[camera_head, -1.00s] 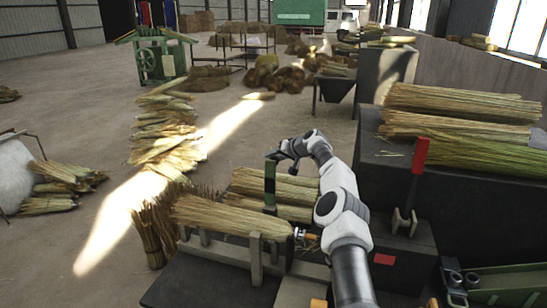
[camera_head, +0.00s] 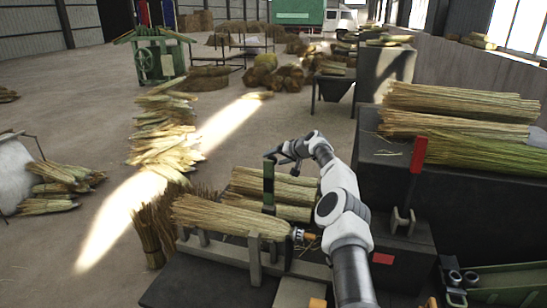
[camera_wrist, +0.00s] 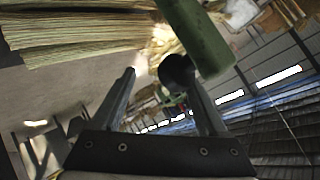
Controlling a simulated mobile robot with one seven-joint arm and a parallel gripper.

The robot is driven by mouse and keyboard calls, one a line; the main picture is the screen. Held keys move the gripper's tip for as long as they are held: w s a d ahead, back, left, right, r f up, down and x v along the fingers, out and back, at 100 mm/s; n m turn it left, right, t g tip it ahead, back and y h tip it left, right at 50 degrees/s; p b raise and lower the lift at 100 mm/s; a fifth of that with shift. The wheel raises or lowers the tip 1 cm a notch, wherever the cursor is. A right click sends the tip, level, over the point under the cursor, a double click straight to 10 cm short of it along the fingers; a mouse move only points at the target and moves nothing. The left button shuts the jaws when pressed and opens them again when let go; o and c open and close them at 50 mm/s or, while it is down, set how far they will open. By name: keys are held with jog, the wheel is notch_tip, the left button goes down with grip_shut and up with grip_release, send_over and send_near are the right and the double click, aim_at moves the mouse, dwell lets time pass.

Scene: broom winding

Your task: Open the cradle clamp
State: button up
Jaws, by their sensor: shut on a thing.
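The broom cradle (camera_head: 254,262) stands low in front of me in the head view. A bundle of straw (camera_head: 225,215) lies in it. The cradle clamp (camera_head: 268,186) is a green and dark upright bar at the cradle, beside the straw. It also shows as a green bar with a dark round knob in the wrist view (camera_wrist: 200,38). My gripper (camera_head: 281,155) is at the top of the clamp bar. In the wrist view its two fingers (camera_wrist: 155,78) stand on either side of the knob, shut on it. The exact contact is hard to see.
More straw (camera_head: 275,185) lies just behind the cradle. A dark bench with straw piles (camera_head: 460,125) and an upright red-handled lever (camera_head: 414,168) are to the right. Loose straw bundles (camera_head: 165,135) lie on the floor to the left.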

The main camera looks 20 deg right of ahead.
jog(key=shift+o, duration=1.1)
jog(key=shift+s+a+f+g, duration=0.1)
jog(key=shift+f+g, duration=0.05)
jog(key=shift+f, duration=0.25)
jog(key=shift+s+a+f+g, duration=0.1)
jog(key=shift+f+g, duration=0.05)
jog(key=shift+f, duration=0.2)
jog(key=shift+w+a, duration=0.1)
jog(key=shift+a, duration=0.05)
jog(key=shift+w+r, duration=0.15)
jog(key=shift+r, duration=0.1)
jog(key=s+d+r+p, duration=0.3)
jog(key=d+r+p, duration=0.2)
jog(key=d+r, duration=0.1)
jog(key=s+d+r+p, duration=0.4)
jog(key=d+r, duration=0.2)
jog(key=r, duration=0.2)
jog(key=shift+d+p, duration=0.25)
jog(key=shift+p, duration=0.15)
